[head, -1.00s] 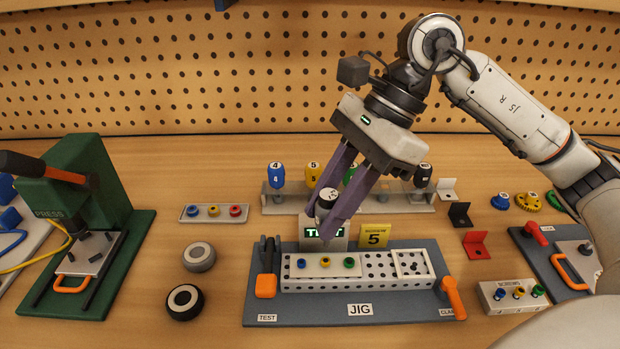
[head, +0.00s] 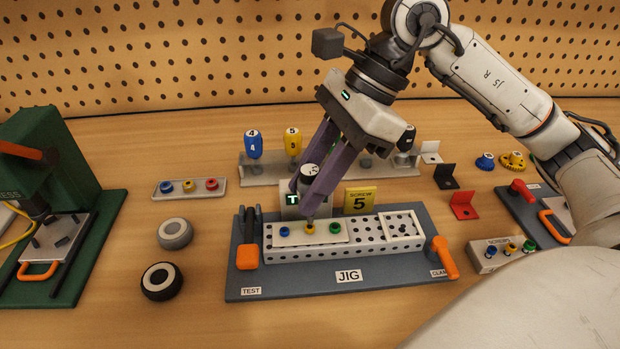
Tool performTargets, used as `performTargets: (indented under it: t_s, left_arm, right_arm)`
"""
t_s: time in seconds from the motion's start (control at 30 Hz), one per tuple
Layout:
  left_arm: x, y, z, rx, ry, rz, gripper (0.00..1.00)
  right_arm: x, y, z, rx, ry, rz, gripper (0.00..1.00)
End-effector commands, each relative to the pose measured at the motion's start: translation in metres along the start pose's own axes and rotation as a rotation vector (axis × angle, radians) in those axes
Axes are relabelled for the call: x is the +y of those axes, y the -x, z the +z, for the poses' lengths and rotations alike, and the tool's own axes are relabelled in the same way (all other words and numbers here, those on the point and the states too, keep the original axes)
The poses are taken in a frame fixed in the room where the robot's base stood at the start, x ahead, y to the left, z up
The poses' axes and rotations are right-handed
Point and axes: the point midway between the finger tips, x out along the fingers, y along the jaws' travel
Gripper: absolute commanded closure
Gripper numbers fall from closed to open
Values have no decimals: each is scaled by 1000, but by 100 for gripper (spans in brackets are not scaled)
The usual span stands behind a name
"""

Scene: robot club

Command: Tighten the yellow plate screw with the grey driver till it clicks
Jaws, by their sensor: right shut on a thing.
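My right gripper (head: 308,196) is shut on the grey driver (head: 309,173), whose pale, numbered top shows between the purple fingers. The driver stands roughly upright over the jig (head: 397,278). Its lower end is hidden by the fingers, just above the yellow plate screw (head: 310,229); I cannot tell whether the tip is touching it. The yellow screw sits in a light plate (head: 296,240) between a blue screw (head: 284,231) and a green screw (head: 335,228). My left gripper is not in view.
A yellow sign (head: 359,199) reading "SCREW 5" stands behind the plate. A rack behind holds a blue driver (head: 254,145), a yellow driver (head: 293,143) and others. An orange clamp lever (head: 445,257) is at the jig's right. A green press (head: 60,165) stands left.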

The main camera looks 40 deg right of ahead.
Motion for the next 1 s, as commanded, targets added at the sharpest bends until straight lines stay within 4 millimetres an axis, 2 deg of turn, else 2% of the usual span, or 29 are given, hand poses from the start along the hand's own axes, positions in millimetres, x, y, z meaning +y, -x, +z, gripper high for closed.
performTargets:
  t_s: [1.0]
  left_arm:
    - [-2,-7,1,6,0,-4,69]
  right_arm:
    - [0,-3,-2,-9,-3,-3,93]
